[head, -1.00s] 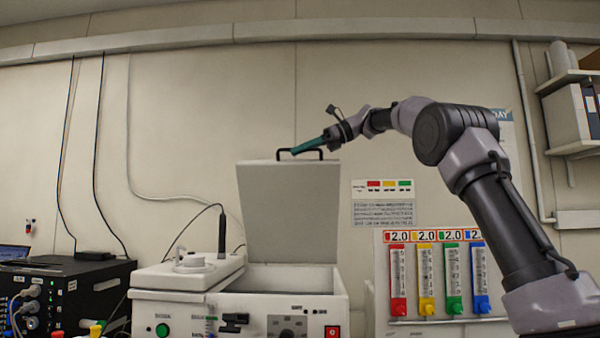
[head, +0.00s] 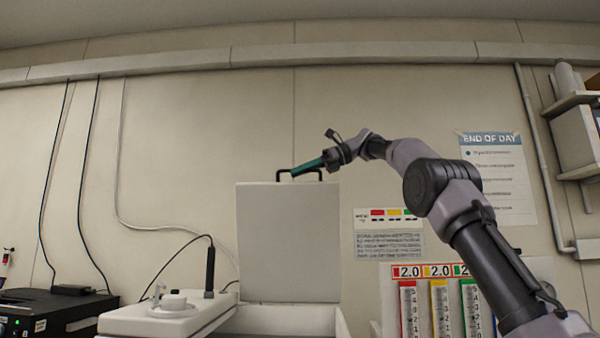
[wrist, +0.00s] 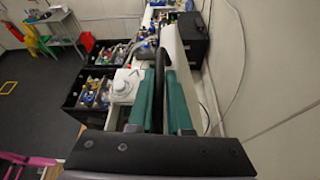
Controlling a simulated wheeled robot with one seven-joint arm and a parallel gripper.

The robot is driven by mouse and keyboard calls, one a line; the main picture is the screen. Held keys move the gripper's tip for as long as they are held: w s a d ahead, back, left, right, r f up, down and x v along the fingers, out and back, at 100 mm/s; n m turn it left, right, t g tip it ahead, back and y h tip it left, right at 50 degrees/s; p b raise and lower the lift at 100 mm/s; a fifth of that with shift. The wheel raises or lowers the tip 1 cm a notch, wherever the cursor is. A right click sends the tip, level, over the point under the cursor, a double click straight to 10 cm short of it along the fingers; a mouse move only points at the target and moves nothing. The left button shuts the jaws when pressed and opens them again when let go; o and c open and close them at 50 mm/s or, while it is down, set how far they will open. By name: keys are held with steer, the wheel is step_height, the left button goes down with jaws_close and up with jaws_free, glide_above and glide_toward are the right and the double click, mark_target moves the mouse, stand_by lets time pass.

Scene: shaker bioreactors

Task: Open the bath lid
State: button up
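The bath lid (head: 288,240) is a pale grey panel standing nearly upright above the bath (head: 285,321), whose opening shows at the bottom of the head view. A black bar handle (head: 319,171) is on the lid's top edge. My gripper (head: 298,170) reaches this handle from the right, with its teal fingers angled down to the left. In the wrist view the black handle (wrist: 158,62) runs between the two teal fingers of my gripper (wrist: 159,88), which lie close on both sides of it. The exact contact is partly hidden.
A white unit with a round cap (head: 173,303) and a black probe (head: 210,268) stands left of the lid. A rack of coloured holders (head: 440,300) is at the right below my arm. The wall behind is close; wall shelves (head: 575,105) are far right.

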steer(key=o, duration=0.3)
steer(key=v, duration=0.7)
steer(key=shift+d, duration=0.2)
stand_by(0.5)
